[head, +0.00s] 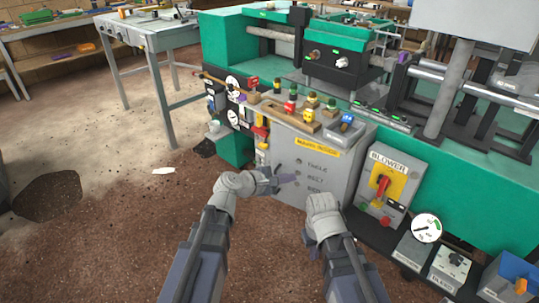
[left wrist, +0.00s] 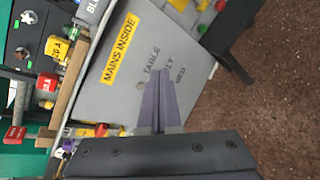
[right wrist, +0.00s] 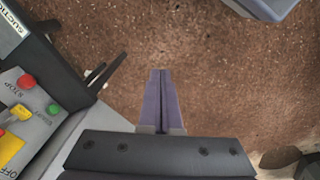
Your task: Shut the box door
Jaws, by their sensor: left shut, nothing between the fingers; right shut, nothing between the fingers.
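The grey box door (head: 318,180) faces me below the machine bench, with a yellow "MAINS INSIDE" label near its top and several lettered rows below. It also shows in the left wrist view (left wrist: 190,60). I cannot tell whether a gap remains at its edge. My left gripper (head: 284,180) is shut and empty, its fingers in front of the door's lower left part; in the left wrist view its tips (left wrist: 160,72) overlap the door near the lettering. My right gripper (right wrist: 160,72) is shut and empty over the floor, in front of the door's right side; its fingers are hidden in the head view.
A blower switch box (head: 385,185) with a red handle stands right of the door. Several coloured plugs lie on the ledge above (head: 290,110), and more hang at its left. A gauge (head: 427,228) and small control boxes line the lower right. The brown floor at left is mostly clear.

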